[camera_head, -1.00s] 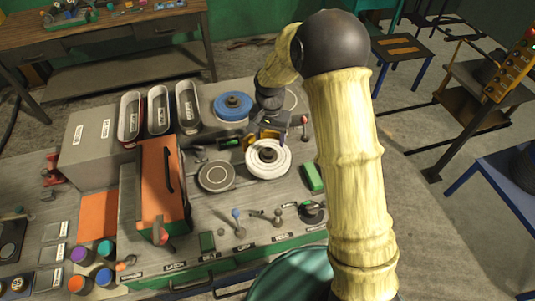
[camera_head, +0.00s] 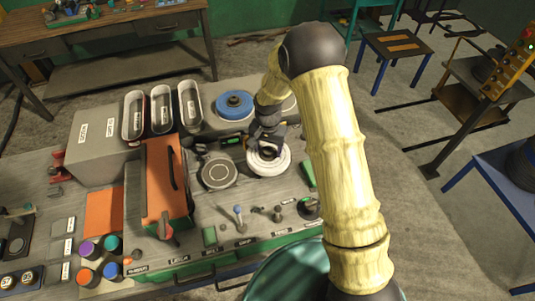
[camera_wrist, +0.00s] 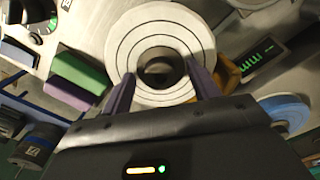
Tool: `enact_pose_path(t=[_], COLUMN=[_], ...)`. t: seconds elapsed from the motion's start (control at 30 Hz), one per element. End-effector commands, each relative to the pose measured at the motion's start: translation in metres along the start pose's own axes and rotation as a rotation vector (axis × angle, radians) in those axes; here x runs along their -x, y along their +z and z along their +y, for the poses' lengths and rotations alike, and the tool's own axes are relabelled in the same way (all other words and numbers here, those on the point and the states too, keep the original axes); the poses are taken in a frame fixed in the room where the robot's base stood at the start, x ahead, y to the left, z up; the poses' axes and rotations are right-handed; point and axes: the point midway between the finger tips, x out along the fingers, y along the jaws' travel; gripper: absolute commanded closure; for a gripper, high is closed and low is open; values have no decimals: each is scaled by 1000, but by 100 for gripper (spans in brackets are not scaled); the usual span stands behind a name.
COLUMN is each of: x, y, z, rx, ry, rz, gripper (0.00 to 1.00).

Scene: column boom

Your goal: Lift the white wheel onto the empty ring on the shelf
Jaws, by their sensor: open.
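The white wheel (camera_head: 284,164) lies flat on the workbench, right of a dark grey disc with a pale ring (camera_head: 218,173). In the wrist view the wheel (camera_wrist: 146,24) shows concentric dark lines and a dark round hub (camera_wrist: 160,70). My gripper (camera_head: 267,146) is over the wheel, partly covering it. Its two purple fingers (camera_wrist: 162,88) are apart, one on each side of the hub; I cannot tell whether they touch it. On the raised grey shelf behind, a blue wheel (camera_head: 235,104) sits at left. The empty ring (camera_head: 291,104) at right is partly hidden by my arm.
An orange-topped case (camera_head: 158,180) and labelled trays (camera_head: 161,110) stand to the left. A green block (camera_head: 309,174) is close on the wheel's right. Small levers and knobs (camera_head: 239,215) line the bench front. A small green-lit display (camera_wrist: 264,56) is beside the wheel.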

Motion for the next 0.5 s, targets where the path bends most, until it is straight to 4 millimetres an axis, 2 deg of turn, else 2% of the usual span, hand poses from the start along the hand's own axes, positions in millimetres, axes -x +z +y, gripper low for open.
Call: enact_pose_path(t=[0.4,0.43,0.5], x=[0,0,0], y=[-2,-2,-2], z=[2,2,3], rx=[-4,-4,-6], ry=[0,0,0], rz=[0,0,0], gripper=[39,41,55])
